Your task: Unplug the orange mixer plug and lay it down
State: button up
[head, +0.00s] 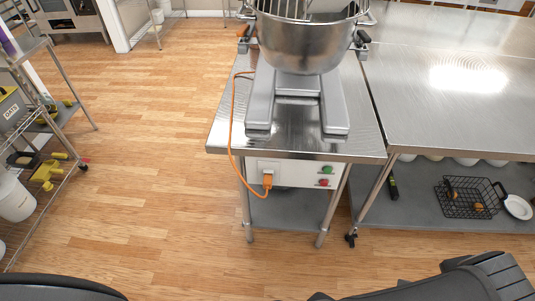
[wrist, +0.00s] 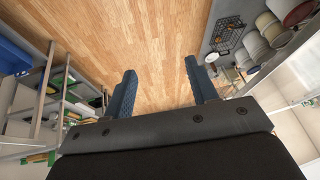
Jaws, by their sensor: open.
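The orange plug (head: 267,182) sits in the socket on the white panel (head: 298,173) at the front of the mixer's steel table. Its orange cord (head: 233,120) runs up over the table's left edge to the mixer (head: 305,45). My gripper shows in the wrist view (wrist: 160,90) with its two blue fingers wide apart and nothing between them. It points at wooden floor, and the plug is out of that view. In the head view parts of my arm show at the bottom, well apart from the plug; the fingers are not seen there.
A green and a red button (head: 326,170) are on the panel right of the plug. A steel table (head: 450,90) with a lower shelf holding a black wire basket (head: 468,197) stands at right. The floor (head: 150,160) between is clear.

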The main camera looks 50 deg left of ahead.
jog(key=w+d+f+m+y, duration=0.2)
jog(key=w+d+m, duration=0.1)
jog(key=w+m, duration=0.5)
jog(key=w+a+n+g, duration=0.1)
jog(key=w+a+n, duration=0.3)
jog(key=a, duration=0.3)
jog(key=w+a+n+g+y, duration=0.1)
jog(key=w+a+n, duration=0.25)
jog(key=a, duration=0.45)
jog(key=w+a+n+g, duration=0.1)
jog(key=w+a+n, duration=0.25)
jog(key=a, duration=0.35)
jog(key=n+g+h, duration=0.1)
jog(key=n+g, duration=0.1)
jog(key=n, duration=1.2)
send_over(267, 183)
notch_tip(267, 183, down, 2)
jog(key=f, duration=0.1)
notch_tip(267, 183, down, 17)
jog(key=shift+r, duration=0.2)
grip_shut()
